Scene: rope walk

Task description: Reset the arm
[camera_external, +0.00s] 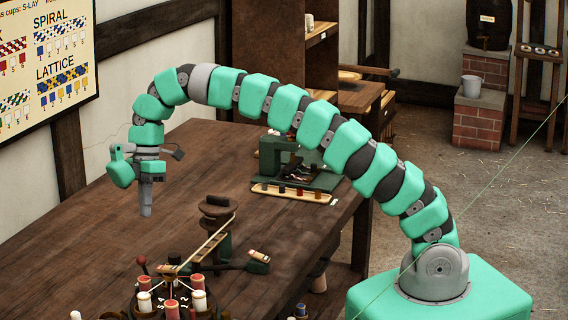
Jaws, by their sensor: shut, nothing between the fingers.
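My gripper (146,205) points straight down in the air above the left part of the wooden table (95,235). Its grey fingers are together, with nothing between them. My green segmented arm arches high from its base at the lower right over the table to the gripper. The gripper is clear of everything on the table.
A round holder with red and white spools (171,304) stands at the front. A dark post (216,212) with a taut rope is right of the gripper. Behind are a green machine (300,165) and a tray of bobbins (292,192). The table's left part is bare.

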